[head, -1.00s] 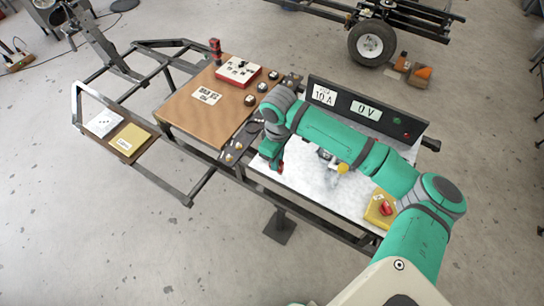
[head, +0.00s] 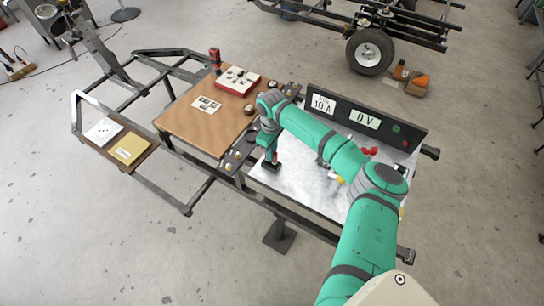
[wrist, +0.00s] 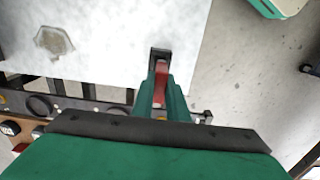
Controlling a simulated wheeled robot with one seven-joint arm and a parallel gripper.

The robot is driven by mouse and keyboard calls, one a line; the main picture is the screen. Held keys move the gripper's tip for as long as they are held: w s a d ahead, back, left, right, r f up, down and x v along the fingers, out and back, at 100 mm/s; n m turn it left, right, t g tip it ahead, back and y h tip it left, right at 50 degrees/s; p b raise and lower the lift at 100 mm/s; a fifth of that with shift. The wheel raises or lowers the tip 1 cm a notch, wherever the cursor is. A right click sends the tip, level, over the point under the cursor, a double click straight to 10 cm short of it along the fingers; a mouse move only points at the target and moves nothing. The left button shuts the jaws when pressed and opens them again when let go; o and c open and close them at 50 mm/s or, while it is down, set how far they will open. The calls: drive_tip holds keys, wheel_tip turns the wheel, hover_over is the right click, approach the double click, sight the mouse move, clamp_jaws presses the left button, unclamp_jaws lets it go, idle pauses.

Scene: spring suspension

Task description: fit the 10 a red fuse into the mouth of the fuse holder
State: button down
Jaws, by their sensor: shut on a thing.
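My gripper (wrist: 160,92) points down at the left end of the white bench top (head: 302,188), and its green fingers are shut on the red fuse (wrist: 161,72). The gripper also shows in the head view (head: 272,158). A dark block that appears to be the fuse holder (wrist: 160,53) stands at the fingertips in the wrist view. It also shows just under the gripper in the head view (head: 272,167). The fuse lines up with this block in the wrist view. I cannot tell whether its end is inside the mouth or just above it.
A black panel (head: 345,110) with "10 A" and "0 V" plates stands along the bench's back. A brown board (head: 190,115) carries a red-edged box (head: 238,80). A grey stain (wrist: 53,41) marks the bench top.

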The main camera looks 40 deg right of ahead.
drive_tip(key=shift+w+f, duration=0.15)
drive_tip(key=shift+f, duration=0.1)
drive_tip(key=shift+d+f, duration=0.1)
drive_tip(key=shift+f, duration=1.4)
drive_tip(key=shift+f, duration=0.1)
drive_tip(key=c, duration=1.7)
unclamp_jaws()
drive_tip(key=shift+c, duration=0.2)
drive_tip(key=shift+r, duration=0.3)
wheel_tip(320, 180, up, 12)
drive_tip(key=shift+f, duration=0.2)
